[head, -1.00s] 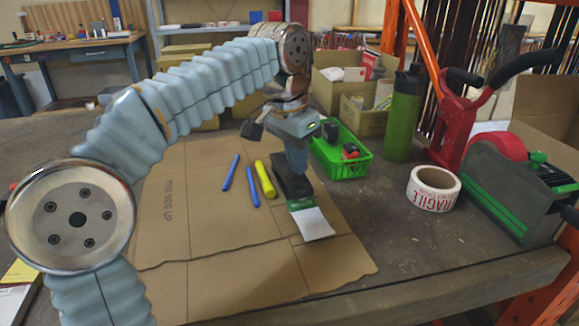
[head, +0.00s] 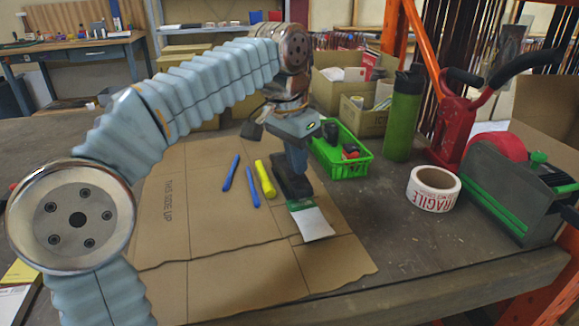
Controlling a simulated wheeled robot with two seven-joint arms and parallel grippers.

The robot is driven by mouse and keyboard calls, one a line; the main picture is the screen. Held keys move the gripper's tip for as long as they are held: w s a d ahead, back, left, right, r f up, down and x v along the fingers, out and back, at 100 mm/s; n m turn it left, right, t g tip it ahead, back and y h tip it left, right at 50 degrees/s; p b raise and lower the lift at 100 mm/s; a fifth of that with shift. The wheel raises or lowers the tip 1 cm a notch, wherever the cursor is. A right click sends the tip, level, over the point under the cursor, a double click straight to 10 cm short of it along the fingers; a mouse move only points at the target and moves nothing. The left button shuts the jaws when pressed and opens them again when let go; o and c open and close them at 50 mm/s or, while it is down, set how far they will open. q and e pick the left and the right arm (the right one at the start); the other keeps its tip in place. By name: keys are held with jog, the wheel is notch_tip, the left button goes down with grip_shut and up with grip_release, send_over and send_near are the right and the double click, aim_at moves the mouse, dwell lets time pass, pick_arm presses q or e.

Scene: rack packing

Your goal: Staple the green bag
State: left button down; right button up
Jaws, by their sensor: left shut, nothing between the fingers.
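A small bag with a green top and a white lower part (head: 313,224) lies on the cardboard, its green end at the near end of a black stapler (head: 293,189). The stapler rests on the cardboard. My left gripper (head: 297,172) points down with its fingers shut, right at the top of the stapler. I cannot tell whether the fingertips touch or press it. Nothing shows between the fingers. The joint between the stapler and the bag is small, so I cannot tell how far the bag's edge lies inside. My right gripper is out of view.
Two blue pens (head: 231,172) and a yellow marker (head: 265,179) lie left of the stapler. A green basket (head: 345,168), green bottle (head: 403,118), tape roll (head: 433,188) and tape dispenser (head: 500,190) stand to the right. Flat cardboard (head: 230,285) covers the middle; its near part is clear.

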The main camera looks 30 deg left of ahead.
pick_arm(q)
jog(key=shift+f, duration=0.15)
dwell(0.3)
jog(key=shift+s+b+x, duration=0.2)
jog(key=shift+b+x, duration=0.75)
jog(key=shift+x, duration=0.15)
jog(key=shift+a, duration=0.1)
jog(key=p+v, duration=0.3)
jog(key=p, duration=0.1)
jog(key=shift+w+r, duration=0.3)
jog(key=shift+r, duration=0.3)
jog(key=shift+w+v, duration=0.2)
jog(key=shift+v, duration=0.9)
jog(key=shift+d+r, duration=0.1)
jog(key=shift+r, duration=0.6)
jog(key=shift+d+r, duration=0.15)
jog(key=shift+r, duration=0.55)
